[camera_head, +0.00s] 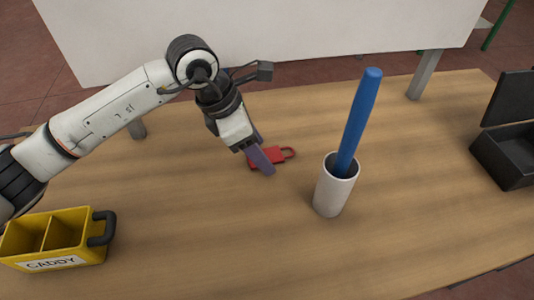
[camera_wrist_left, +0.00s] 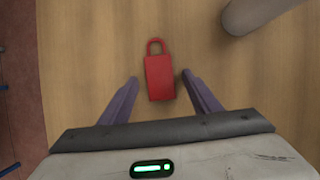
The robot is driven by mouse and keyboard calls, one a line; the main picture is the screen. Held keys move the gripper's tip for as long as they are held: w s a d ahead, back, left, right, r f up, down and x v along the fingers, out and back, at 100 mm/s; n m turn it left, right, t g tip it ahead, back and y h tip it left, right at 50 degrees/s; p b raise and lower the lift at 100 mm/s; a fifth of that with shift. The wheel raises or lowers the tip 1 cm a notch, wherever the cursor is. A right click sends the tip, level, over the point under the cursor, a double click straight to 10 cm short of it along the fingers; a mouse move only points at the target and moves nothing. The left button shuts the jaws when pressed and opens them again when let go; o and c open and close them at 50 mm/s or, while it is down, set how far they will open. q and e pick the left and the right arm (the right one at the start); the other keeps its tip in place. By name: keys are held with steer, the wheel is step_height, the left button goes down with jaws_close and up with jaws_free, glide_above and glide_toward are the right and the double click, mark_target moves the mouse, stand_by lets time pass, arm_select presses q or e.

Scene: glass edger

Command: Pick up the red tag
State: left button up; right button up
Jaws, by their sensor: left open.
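The red tag (camera_head: 279,155) lies on the wooden table and looks like a small padlock with a loop. In the head view my left gripper (camera_head: 261,160) is above it and partly hides its left part. In the left wrist view the whole red tag (camera_wrist_left: 160,77) shows, its loop pointing away from the gripper. There my left gripper (camera_wrist_left: 160,88) is open, with one purple finger on each side of the tag and a gap to each. Nothing is held. My right gripper is not in view.
A white cup (camera_head: 333,190) holding a blue stick (camera_head: 358,122) stands right of the tag; the cup also shows in the wrist view (camera_wrist_left: 245,14). A yellow caddy (camera_head: 58,262) is at front left. An open black box (camera_head: 508,155) is at the right. The front middle table is clear.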

arm_select(q)
steer(key=c, duration=1.2)
steer(key=shift+r, duration=0.1)
step_height(320, 180, up, 10)
steer(key=b, duration=0.1)
